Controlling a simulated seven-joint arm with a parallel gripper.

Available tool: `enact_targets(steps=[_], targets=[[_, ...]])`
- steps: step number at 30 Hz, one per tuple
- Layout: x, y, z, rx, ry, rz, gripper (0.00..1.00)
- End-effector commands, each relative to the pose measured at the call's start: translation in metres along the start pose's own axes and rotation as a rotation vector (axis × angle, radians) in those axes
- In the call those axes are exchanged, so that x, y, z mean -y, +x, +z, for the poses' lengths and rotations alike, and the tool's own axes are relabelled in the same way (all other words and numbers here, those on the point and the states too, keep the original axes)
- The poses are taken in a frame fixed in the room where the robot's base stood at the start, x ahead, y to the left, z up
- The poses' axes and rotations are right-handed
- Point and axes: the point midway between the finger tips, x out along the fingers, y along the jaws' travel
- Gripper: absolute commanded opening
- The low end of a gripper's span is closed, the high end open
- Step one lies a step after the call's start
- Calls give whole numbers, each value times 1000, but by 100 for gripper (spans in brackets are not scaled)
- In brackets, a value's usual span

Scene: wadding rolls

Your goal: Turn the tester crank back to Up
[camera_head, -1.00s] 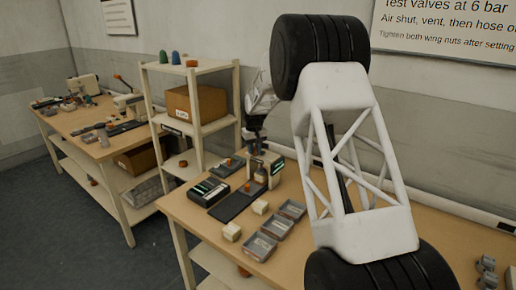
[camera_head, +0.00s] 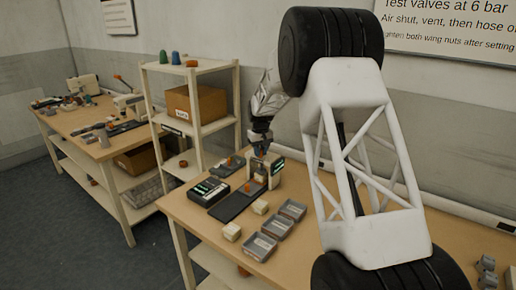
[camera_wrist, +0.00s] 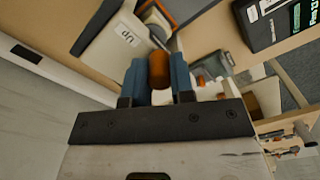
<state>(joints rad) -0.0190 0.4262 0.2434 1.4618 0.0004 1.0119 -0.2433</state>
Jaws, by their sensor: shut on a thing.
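The tester (camera_head: 262,163) is a small cream machine with a green-lit display on its right side. It stands at the back of the near bench. In the wrist view its cream body (camera_wrist: 112,48) carries a printed "Up" label, seen upside down. My gripper (camera_head: 261,150) is at the top of the tester. In the wrist view its blue fingers (camera_wrist: 160,77) are shut on the orange-brown crank knob (camera_wrist: 159,68), close beside the labelled body. The crank's arm is mostly hidden by the fingers.
A black device (camera_head: 208,191) and a dark mat (camera_head: 236,204) lie in front of the tester. Grey trays (camera_head: 260,247) and cream blocks (camera_head: 231,232) are nearer. A shelf rack (camera_head: 238,120) stands to the left, and a wall is close behind.

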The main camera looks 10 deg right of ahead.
Motion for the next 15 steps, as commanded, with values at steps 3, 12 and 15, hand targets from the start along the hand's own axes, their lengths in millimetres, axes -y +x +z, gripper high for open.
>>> enact_targets(steps=[3, 12, 15], targets=[[-8, 1, 4, 0, 1, 0, 9], [-20, 0, 9, -1, 0, 1, 10], [-20, 0, 9, -1, 0, 0, 10]])
